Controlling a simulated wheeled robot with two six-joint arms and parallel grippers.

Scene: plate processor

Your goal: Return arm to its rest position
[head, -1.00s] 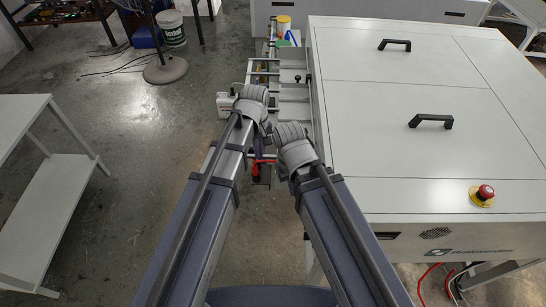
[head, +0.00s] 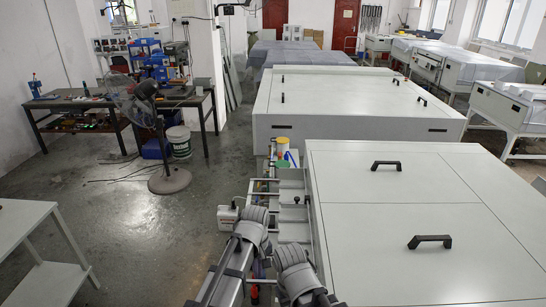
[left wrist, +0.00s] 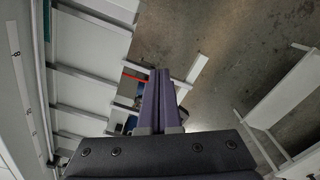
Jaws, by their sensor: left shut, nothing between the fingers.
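Both of my arms come up from the bottom edge of the head view. My left gripper (head: 259,268) shows only in part, as a small dark piece between the two grey arm joints. In the left wrist view its two purple fingers (left wrist: 158,88) are together, with nothing between them. They point over the rails of the plate processor's side frame (left wrist: 92,62). I cannot tell how far they are above it. The white plate processor (head: 425,220) stands right of my arms in the head view. My right gripper is not visible.
A white table (head: 35,222) stands at the left, with open floor (head: 140,235) between it and my arms. A fan (head: 165,178), a bucket (head: 180,142) and a workbench (head: 85,103) are further back. Another large white machine (head: 350,98) stands behind the processor.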

